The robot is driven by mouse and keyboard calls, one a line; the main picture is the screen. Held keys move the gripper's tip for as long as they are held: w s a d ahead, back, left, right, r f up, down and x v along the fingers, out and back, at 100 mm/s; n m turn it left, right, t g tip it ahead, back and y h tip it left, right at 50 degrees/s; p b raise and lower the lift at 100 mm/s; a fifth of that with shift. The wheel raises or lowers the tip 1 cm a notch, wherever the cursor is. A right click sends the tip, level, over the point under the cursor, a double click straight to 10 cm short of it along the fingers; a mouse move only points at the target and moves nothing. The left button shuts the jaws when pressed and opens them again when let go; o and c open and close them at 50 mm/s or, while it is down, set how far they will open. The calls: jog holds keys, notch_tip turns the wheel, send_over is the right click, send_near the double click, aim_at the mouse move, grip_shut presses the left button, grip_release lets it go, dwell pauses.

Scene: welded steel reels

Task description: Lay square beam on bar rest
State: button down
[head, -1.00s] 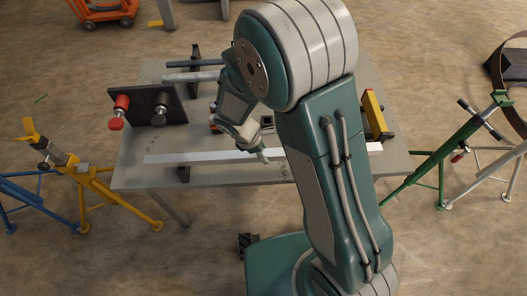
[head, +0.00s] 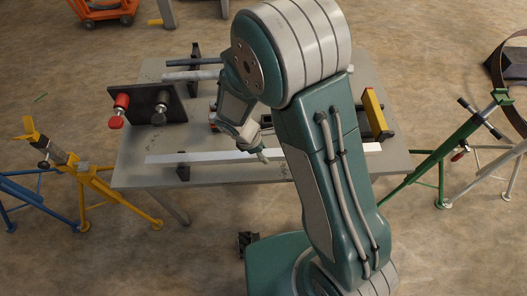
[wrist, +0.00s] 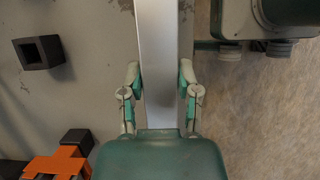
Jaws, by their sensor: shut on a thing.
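The square beam (head: 215,157) is a long pale metal bar along the table's front edge, partly hidden behind my arm. In the wrist view the beam (wrist: 163,50) runs lengthwise between the two fingers of my gripper (wrist: 161,82), which is shut on it. In the head view my gripper (head: 262,154) is near the middle of the beam. A small black support (head: 183,172), possibly part of the bar rest, shows at the beam's left part. I cannot tell whether the beam touches it. Any support behind my arm is hidden.
The grey table (head: 140,178) holds a black upright plate (head: 140,100) with red and black knobs, bars (head: 195,75) at the back and a yellow piece (head: 374,112) at right. A yellow stand (head: 95,185) and a green stand (head: 450,145) flank it.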

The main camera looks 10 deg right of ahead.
jog(key=shift+f, duration=0.15)
jog(key=shift+c, duration=1.3)
grip_release()
jog(key=shift+o, duration=1.3)
